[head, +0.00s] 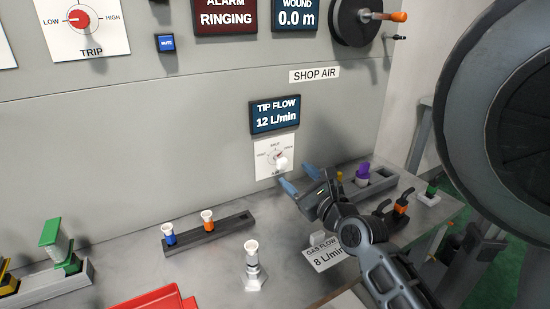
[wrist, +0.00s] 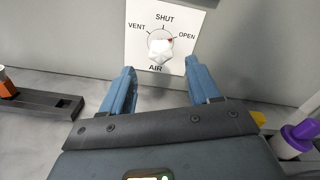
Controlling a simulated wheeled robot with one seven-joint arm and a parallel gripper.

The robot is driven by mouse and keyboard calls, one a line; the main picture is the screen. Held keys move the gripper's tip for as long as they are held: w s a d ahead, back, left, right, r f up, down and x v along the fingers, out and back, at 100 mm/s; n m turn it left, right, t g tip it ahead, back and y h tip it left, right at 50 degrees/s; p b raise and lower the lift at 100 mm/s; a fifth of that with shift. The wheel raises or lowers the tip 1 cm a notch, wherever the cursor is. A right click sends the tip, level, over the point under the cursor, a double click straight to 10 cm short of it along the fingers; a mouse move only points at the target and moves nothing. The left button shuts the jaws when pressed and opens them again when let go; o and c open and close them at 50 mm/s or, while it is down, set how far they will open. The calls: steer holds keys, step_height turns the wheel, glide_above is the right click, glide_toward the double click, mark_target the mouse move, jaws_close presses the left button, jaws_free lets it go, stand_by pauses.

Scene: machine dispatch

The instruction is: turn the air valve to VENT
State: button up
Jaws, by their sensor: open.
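The air valve is a white knob (wrist: 159,51) on a white square plate (wrist: 136,58) marked VENT on the left, SHUT at the top and OPEN on the right. A small red mark on the knob is on the side towards OPEN. In the head view the knob (head: 281,164) sits low on the grey wall panel. My gripper (head: 297,177) is open and empty, just in front of the valve and slightly below it. In the wrist view its two blue fingers lie left and right below the knob, with no visible contact.
A display (head: 275,114) above the valve reads TIP FLOW 12 L/min. A dark rack (head: 228,228) with blue and orange fittings lies on the bench to the left. A purple-topped bottle (wrist: 299,138) stands close right of my gripper.

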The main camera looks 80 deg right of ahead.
mark_target(284, 165)
steer(key=shift+p+x, duration=0.6)
steer(key=shift+x, duration=3.3)
steer(key=c, duration=1)
